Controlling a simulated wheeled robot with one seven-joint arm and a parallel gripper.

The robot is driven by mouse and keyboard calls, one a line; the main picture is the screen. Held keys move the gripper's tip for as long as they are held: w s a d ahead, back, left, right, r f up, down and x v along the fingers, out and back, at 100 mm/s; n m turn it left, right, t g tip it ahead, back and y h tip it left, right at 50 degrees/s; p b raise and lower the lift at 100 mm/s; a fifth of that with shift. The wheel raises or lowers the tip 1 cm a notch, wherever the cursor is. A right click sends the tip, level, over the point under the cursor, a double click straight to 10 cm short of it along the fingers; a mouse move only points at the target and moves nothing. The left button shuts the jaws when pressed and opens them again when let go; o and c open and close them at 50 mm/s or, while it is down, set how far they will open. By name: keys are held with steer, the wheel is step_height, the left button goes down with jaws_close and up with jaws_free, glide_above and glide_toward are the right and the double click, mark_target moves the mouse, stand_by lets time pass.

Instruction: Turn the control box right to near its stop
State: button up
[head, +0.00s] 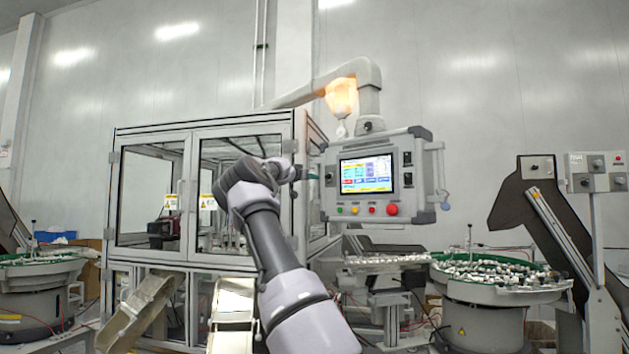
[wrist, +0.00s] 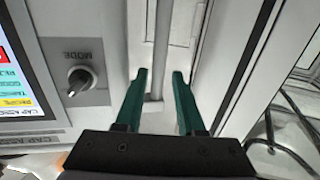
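The control box (head: 333,212) hangs from an overhead arm in the head view. It is a grey panel with a lit screen (head: 366,174), several coloured buttons and a bar handle (head: 440,177) on its right side. My gripper (head: 312,176) is at the box's left edge there, small and partly hidden by my wrist. In the wrist view, the box (wrist: 95,22) with its MODE knob (wrist: 82,78) fills the left. My gripper's green fingers (wrist: 160,75) are apart, with a grey vertical bar (wrist: 157,50) between them. I cannot tell whether they touch it.
A glazed machine enclosure (head: 200,127) stands behind and left of the box. A feeder bowl (head: 500,290) stands below right, another (head: 40,290) at far left. The support arm (head: 369,98) and a lit orange lamp (head: 341,97) are above. Open space lies right of the box.

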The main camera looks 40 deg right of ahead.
steer(key=shift+x, duration=1.85)
jaws_close()
